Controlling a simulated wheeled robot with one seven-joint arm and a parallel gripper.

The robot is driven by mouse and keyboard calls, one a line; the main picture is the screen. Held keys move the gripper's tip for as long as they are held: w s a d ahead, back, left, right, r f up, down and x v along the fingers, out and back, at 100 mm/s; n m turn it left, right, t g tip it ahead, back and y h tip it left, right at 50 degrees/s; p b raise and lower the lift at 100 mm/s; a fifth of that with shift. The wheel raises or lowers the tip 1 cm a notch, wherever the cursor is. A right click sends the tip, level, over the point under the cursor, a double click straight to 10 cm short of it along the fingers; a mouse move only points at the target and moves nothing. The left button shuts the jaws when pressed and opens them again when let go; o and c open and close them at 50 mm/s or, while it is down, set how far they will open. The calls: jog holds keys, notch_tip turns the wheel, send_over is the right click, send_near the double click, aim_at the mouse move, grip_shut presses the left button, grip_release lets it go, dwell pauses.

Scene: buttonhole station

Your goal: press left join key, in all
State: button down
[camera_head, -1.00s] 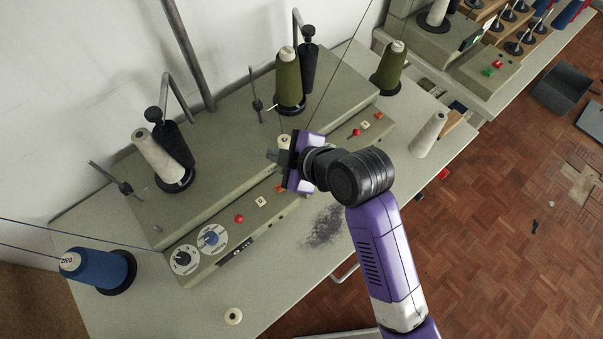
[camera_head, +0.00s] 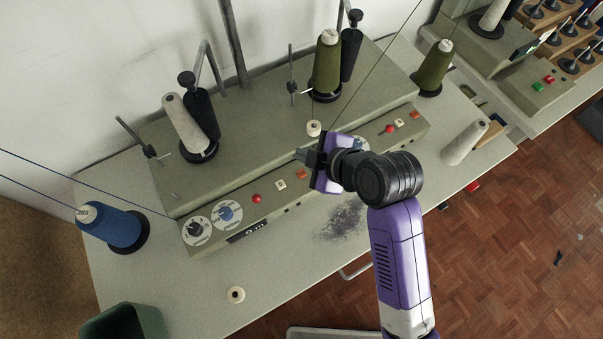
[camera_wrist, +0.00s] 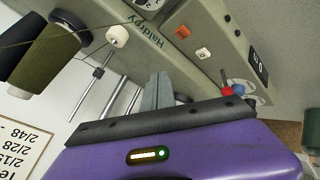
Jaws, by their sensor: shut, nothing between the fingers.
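The grey winding machine's sloped front panel (camera_head: 340,165) carries two groups of small keys. The left group has a red knob (camera_head: 257,198), a white key with a dark mark (camera_head: 281,185) and an orange key (camera_head: 302,174). The wrist view also shows the orange key (camera_wrist: 183,32), white key (camera_wrist: 203,54) and red knob (camera_wrist: 227,91). My gripper (camera_head: 301,156) is shut and empty, above the machine near the left orange key, apart from it as far as I can tell. Its grey fingers (camera_wrist: 158,92) show in the wrist view. Which key is the join key cannot be read.
Two dials (camera_head: 212,221) sit at the panel's left end. The right group has a red knob (camera_head: 389,128), white key (camera_head: 399,122) and orange key (camera_head: 414,114). Thread cones (camera_head: 325,62) and rods stand on and around the machine. A green bin (camera_head: 125,322) is at lower left.

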jog(key=b, duration=0.3)
send_over(305, 176)
notch_tip(305, 176, down, 4)
jog(key=shift+a+f, duration=0.1)
jog(key=shift+f, duration=0.1)
jog(key=shift+f+b, duration=0.75)
jog(key=shift+f, duration=0.25)
dwell(0.8)
jog(key=shift+f, duration=0.45)
jog(key=shift+f+b, duration=0.4)
jog(key=shift+f, duration=0.1)
dwell(0.6)
dwell(0.4)
jog(key=shift+r+p, duration=0.95)
